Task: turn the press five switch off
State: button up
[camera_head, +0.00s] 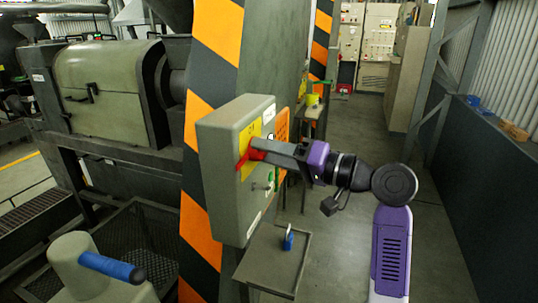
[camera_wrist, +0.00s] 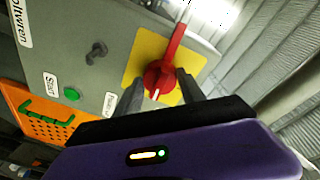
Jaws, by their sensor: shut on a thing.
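The grey switch box (camera_head: 222,135) is fixed on the striped column. On its face is a yellow plate (camera_wrist: 146,52) with a red rotary switch (camera_wrist: 158,75). In the wrist view the switch's long red lever points up and slightly right. The switch also shows in the head view (camera_head: 244,160), partly hidden by my gripper. My gripper (camera_wrist: 160,88) is at the box face with one finger on each side of the red knob, shut on it. A green button (camera_wrist: 72,94) marked Start and a dark knob (camera_wrist: 96,51) sit beside the plate.
An orange perforated panel (camera_wrist: 50,125) adjoins the box. Below the box, a small grey shelf (camera_head: 262,272) holds a blue item (camera_head: 288,241). The striped column (camera_head: 205,70) and a green machine (camera_head: 105,90) stand left. The aisle floor behind my arm is clear.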

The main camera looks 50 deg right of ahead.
jog(key=n+b, duration=0.2)
jog(key=b, duration=0.1)
jog(key=f+n+b, duration=0.1)
jog(key=n+b, duration=0.1)
jog(key=b, duration=0.1)
jog(key=shift+d+n+t, duration=0.1)
jog(key=shift+n+t, duration=0.3)
jog(key=n+b, duration=0.5)
jog(key=b, duration=0.1)
jog(key=shift+y, duration=0.4)
jog(key=n+y+b, duration=0.1)
jog(key=n+b, duration=0.4)
jog(key=b, duration=0.1)
jog(key=shift+d, duration=0.15)
jog(key=shift+n+y+b, duration=0.4)
jog(key=shift+n+b, duration=0.8)
jog(key=shift+r+n+b, duration=0.2)
jog(key=shift+n+b, duration=0.6)
jog(key=o, duration=1.4)
jog(key=shift+c, duration=0.2)
